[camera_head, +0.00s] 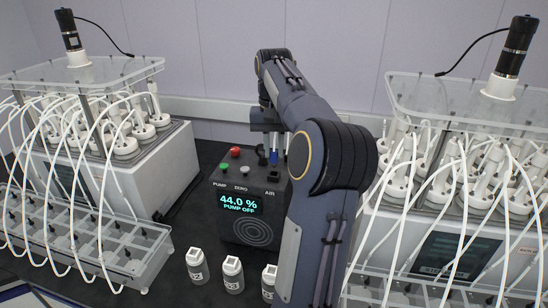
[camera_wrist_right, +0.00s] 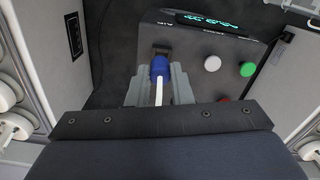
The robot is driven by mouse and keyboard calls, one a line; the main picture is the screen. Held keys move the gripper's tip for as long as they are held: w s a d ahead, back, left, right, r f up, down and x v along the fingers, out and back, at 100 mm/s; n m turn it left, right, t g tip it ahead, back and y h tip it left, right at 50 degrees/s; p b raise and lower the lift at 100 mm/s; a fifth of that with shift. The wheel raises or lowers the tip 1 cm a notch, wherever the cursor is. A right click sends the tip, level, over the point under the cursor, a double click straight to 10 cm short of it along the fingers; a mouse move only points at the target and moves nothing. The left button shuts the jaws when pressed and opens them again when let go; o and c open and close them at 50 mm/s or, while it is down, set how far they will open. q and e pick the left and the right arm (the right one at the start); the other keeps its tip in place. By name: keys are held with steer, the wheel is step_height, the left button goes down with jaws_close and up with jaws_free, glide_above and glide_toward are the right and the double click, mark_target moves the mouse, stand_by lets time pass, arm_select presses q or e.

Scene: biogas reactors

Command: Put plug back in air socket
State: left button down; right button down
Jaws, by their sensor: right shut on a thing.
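The black pump box (camera_head: 247,218) stands between the two reactor units, its display reading 44.0 % and PUMP OFF. The AIR label and a dark socket (camera_head: 272,178) are at its right top. My right gripper (camera_head: 270,150) is over that part of the box, shut on the blue plug (camera_head: 274,157). In the right wrist view the blue plug (camera_wrist_right: 160,68) sits between the two grey fingers (camera_wrist_right: 160,88), with a white tube behind it. Its front end is by a dark fitting (camera_wrist_right: 161,50) near the AIR label; I cannot tell whether it touches or enters. My left gripper is not in view.
Green (camera_head: 225,167), red (camera_head: 235,152) and white (camera_head: 240,169) buttons are beside the socket. Reactor units with many white tubes stand left (camera_head: 170,165) and right (camera_head: 450,245). Several small white-capped bottles (camera_head: 232,275) stand in front of the box.

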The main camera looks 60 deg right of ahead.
mark_target(274, 160)
steer(key=shift+w+d+f, duration=0.2)
steer(key=shift+d+f, duration=0.2)
steer(key=shift+f, duration=0.15)
steer(key=f, duration=0.3)
steer(key=shift+w+d+f+p, duration=0.1)
steer(key=shift+w+d+p, duration=0.05)
steer(key=shift+d+p, duration=0.2)
steer(key=shift+a+f, duration=0.1)
steer(key=shift+f, duration=0.2)
steer(key=shift+f, duration=0.15)
steer(key=c, duration=1.3)
jaws_free()
